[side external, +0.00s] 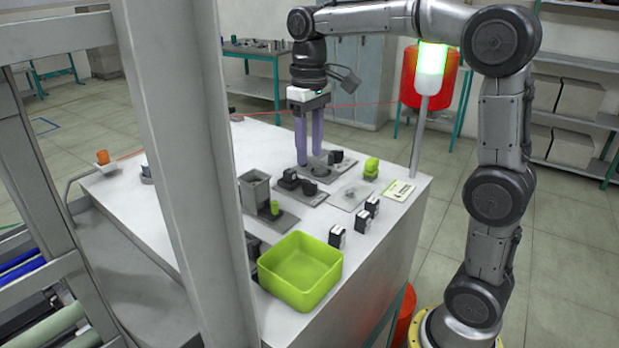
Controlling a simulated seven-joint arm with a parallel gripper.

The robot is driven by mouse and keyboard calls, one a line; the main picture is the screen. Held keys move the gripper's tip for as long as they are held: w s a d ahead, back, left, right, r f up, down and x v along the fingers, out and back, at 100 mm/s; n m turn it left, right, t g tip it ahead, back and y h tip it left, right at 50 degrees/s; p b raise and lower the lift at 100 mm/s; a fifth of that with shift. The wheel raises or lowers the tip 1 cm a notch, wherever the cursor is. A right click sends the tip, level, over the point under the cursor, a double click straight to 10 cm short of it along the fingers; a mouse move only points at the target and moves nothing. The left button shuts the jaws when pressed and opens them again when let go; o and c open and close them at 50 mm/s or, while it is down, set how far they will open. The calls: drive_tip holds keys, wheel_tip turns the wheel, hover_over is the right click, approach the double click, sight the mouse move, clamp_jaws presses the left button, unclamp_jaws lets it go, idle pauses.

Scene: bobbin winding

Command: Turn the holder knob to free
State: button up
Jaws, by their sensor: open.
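My gripper (309,164) points straight down over the white worktable (395,225), with two long purple fingers a little apart and nothing seen between them. Its fingertips are close to a grey plate with a dark round part (319,170) and a black knob-like block (336,157) just right of the fingers. A second grey plate to the front left carries more black knob-like parts (290,179). I cannot tell which of these is the holder knob, or how it is turned. Whether the fingertips touch anything is too small to tell.
A green bin (300,272) stands at the table's front. Several small black-and-white blocks (362,221) sit to its right. A grey box (254,187) stands left of the plates. A lamp post (418,135) rises at the right edge. A thin red line crosses behind my gripper.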

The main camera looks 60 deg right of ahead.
sight(309, 181)
wheel_tip(309, 181, down, 7)
drive_tip(key=shift+f, duration=0.1)
drive_tip(key=shift+c, duration=0.2)
clamp_jaws()
idle(0.3)
